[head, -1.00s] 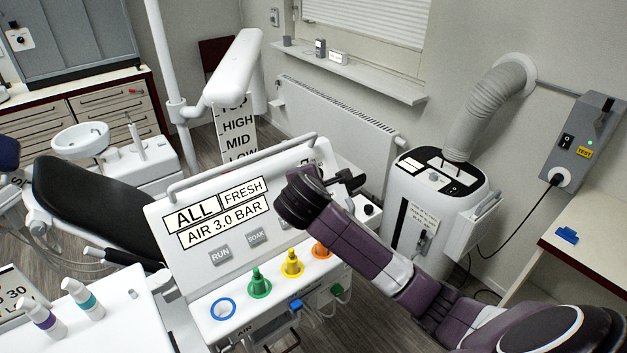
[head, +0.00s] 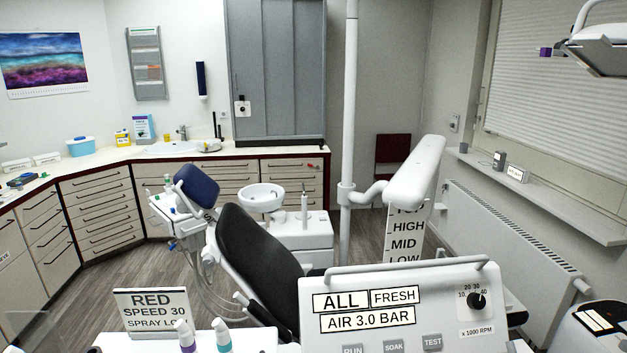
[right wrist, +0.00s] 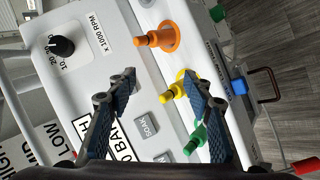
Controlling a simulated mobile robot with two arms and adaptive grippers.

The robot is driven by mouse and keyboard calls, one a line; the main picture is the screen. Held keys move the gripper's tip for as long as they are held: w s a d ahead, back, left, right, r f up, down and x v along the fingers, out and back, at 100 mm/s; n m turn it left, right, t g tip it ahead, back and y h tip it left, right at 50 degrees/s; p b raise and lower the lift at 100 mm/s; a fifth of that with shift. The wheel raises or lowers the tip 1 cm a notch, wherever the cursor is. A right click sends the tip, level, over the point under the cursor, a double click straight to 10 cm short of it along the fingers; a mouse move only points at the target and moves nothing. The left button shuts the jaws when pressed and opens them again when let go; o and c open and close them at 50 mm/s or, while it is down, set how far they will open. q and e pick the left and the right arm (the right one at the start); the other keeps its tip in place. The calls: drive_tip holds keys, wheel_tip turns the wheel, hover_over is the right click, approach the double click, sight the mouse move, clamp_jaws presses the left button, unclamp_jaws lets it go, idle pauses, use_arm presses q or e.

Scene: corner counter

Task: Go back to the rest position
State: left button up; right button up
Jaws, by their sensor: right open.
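My right gripper (right wrist: 168,85) is open and empty in the right wrist view, its two fingers apart in front of the white control panel. Neither of my grippers shows in the head view. The control panel (head: 455,280) stands at the bottom right of the head view with its labels, several grey buttons and a black knob (head: 477,300). The knob also shows in the right wrist view (right wrist: 61,46). An orange cone fitting (right wrist: 163,37), a yellow one (right wrist: 177,86) and a green one (right wrist: 198,136) sit on the panel's ledge in the right wrist view.
A black dental chair (head: 258,255) stands behind the panel. A white lamp arm (head: 414,172) on a pole rises beside it. Two small bottles (head: 221,336) stand at the bottom by a sign (head: 153,312). A radiator (head: 508,238) runs along the right wall. Grey floor shows at left.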

drive_tip(key=s+a+f+m+g+y, duration=0.1)
drive_tip(key=s+a+f+m, duration=0.2)
drive_tip(key=s, duration=0.5)
drive_tip(key=s+a+f+m+g+y, duration=0.2)
drive_tip(key=s+a+f+m, duration=0.15)
drive_tip(key=s, duration=0.45)
drive_tip(key=s+a+f+m+g+y, duration=0.1)
drive_tip(key=s+a+f+m, duration=0.2)
drive_tip(key=s, duration=0.5)
wheel_tip(320, 180, down, 33)
drive_tip(key=s+g+b, duration=0.1)
drive_tip(key=s+b, duration=0.1)
drive_tip(key=b, duration=0.5)
drive_tip(key=s+d+f+b, duration=0.2)
drive_tip(key=s+f+b, duration=0.1)
drive_tip(key=s+f, duration=0.6)
drive_tip(key=s+d+f+g+b, duration=0.1)
drive_tip(key=s+d+f+b, duration=0.1)
drive_tip(key=s+f, duration=0.6)
wheel_tip(320, 180, down, 6)
drive_tip(key=shift+s+f+g+b, duration=0.1)
drive_tip(key=shift+s+g+b, duration=0.25)
drive_tip(key=shift+b, duration=0.1)
